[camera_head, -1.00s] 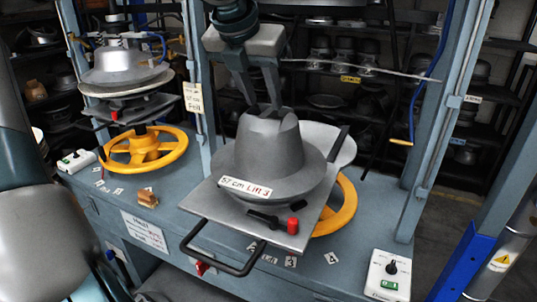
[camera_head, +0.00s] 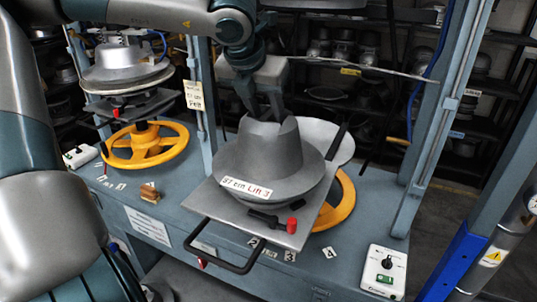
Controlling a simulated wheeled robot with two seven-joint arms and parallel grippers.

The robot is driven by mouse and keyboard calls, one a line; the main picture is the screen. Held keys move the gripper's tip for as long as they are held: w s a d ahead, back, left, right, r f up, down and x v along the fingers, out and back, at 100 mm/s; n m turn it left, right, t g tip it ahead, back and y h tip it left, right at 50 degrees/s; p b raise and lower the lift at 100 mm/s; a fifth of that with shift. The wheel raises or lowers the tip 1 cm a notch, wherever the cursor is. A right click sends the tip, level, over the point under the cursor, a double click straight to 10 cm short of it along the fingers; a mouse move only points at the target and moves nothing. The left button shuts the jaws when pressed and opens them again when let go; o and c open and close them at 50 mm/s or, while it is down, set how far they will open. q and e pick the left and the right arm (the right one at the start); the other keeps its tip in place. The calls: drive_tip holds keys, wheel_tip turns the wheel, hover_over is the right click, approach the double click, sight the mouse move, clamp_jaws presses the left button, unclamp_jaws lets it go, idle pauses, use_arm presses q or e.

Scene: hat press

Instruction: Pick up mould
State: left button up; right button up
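The mould (camera_head: 268,153) is a grey metal hat shape with a tall crown and a wide brim. It sits upright on the square metal plate (camera_head: 262,222) of the nearer press, with a label reading "57 cm Lift 3" at its front. My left gripper (camera_head: 268,117) points down at the top of the crown. Its two fingers are apart with a gap between them, and the tips are at or just above the crown. Whether they touch it is unclear. My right gripper is not in view.
A second press with another grey hat mould (camera_head: 124,62) and a yellow handwheel (camera_head: 146,146) stands at the left. Blue-grey posts flank the nearer press. A black handle (camera_head: 222,262) juts from the plate's front. A white switch box (camera_head: 384,271) sits at the right.

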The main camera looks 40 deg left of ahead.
use_arm(q)
clamp_jaws()
idle(1.4)
drive_tip(key=shift+w+r, duration=0.15)
